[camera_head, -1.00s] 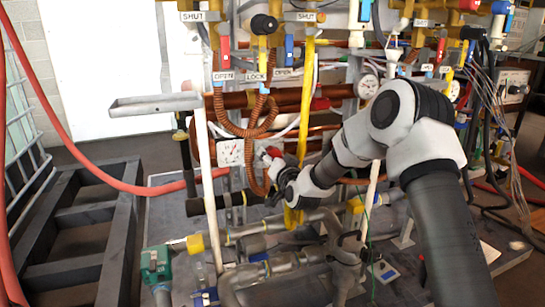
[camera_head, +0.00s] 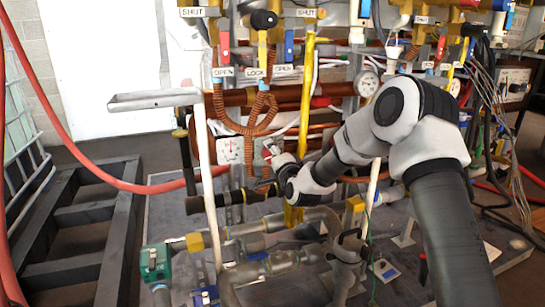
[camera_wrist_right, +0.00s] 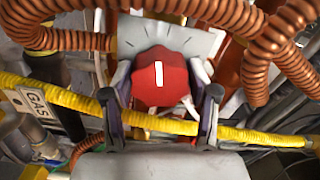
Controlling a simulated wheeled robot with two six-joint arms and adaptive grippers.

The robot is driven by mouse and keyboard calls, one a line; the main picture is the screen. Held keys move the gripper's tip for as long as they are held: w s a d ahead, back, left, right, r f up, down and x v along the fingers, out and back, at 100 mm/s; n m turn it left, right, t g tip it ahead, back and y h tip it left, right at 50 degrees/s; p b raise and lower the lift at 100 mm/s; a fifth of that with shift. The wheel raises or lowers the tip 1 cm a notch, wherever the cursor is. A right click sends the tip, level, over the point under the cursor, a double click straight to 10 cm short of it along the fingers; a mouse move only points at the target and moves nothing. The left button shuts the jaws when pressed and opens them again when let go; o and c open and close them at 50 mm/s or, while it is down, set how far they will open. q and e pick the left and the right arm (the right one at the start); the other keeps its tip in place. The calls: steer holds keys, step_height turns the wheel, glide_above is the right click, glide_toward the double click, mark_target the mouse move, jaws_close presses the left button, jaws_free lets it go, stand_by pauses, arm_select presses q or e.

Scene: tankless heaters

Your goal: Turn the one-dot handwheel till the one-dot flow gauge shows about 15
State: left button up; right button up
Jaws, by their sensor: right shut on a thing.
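A red handwheel (camera_wrist_right: 162,82) with a white bar mark sits between the two fingers of my right gripper (camera_wrist_right: 162,105) in the right wrist view. The fingers are shut on its left and right sides, and the white bar stands nearly upright. A pale plate with short dark tick marks is behind it. In the head view my right gripper (camera_head: 274,158) reaches this wheel and largely hides it. A white square gauge (camera_head: 230,150) is just left of the wheel; its reading is too small to tell. I see no dot marks clearly. My left gripper is not in view.
Brown corrugated hoses (camera_wrist_right: 215,15) hang close above the wheel. A yellow vertical pipe (camera_head: 306,90) stands right of the gripper. A grey shelf (camera_head: 155,102) juts out at the left.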

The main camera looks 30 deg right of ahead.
steer(key=shift+f+m, duration=0.1)
steer(key=shift+m, duration=0.3)
steer(key=o, duration=0.9)
steer(key=shift+c, duration=0.2)
steer(key=v, duration=1.2)
